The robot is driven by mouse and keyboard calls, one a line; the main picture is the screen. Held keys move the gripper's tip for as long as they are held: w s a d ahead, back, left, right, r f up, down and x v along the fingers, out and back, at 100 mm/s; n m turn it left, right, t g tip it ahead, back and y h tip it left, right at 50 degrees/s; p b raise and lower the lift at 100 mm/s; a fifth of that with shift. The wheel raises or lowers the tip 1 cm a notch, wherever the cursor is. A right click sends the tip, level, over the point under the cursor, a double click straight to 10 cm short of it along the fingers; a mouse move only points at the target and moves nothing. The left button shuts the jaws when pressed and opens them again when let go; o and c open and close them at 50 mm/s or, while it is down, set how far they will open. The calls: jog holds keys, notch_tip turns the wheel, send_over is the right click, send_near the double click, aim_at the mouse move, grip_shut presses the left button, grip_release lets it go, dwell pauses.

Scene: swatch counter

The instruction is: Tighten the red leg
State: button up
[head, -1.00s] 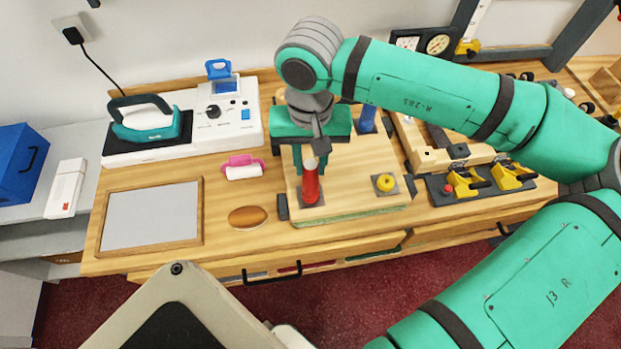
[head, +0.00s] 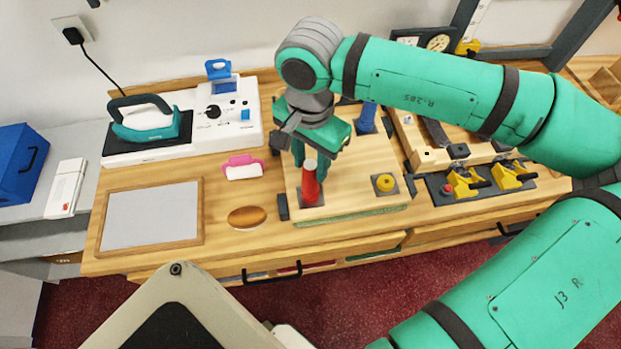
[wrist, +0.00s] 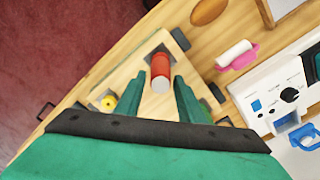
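The red leg (head: 311,187) stands upright with a pale top end on a dark square plate, at the front left of a wooden board (head: 345,202). In the wrist view the red leg (wrist: 160,68) shows between my two green fingers. My gripper (wrist: 160,84) is open, with a visible gap on each side of the leg. In the head view my gripper (head: 314,172) points down just behind the leg, and I cannot tell how far its fingertips reach along it. A yellow piece (head: 385,183) and a blue leg (head: 367,117) sit on other dark plates of the board.
Yellow-handled clamps (head: 464,184) stand right of the board. A pink-handled roller (head: 242,168), a brown oval pad (head: 247,217) and a framed grey panel (head: 150,214) lie left. A white machine (head: 222,115) and a green iron (head: 147,122) stand behind them.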

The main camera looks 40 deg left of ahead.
jog(key=n, duration=0.7)
jog(key=shift+s+n, duration=0.1)
jog(key=shift+n, duration=0.3)
jog(key=n, duration=0.7)
jog(key=shift+a, duration=0.1)
jog(key=c, duration=0.8)
jog(key=shift+m, duration=2.3)
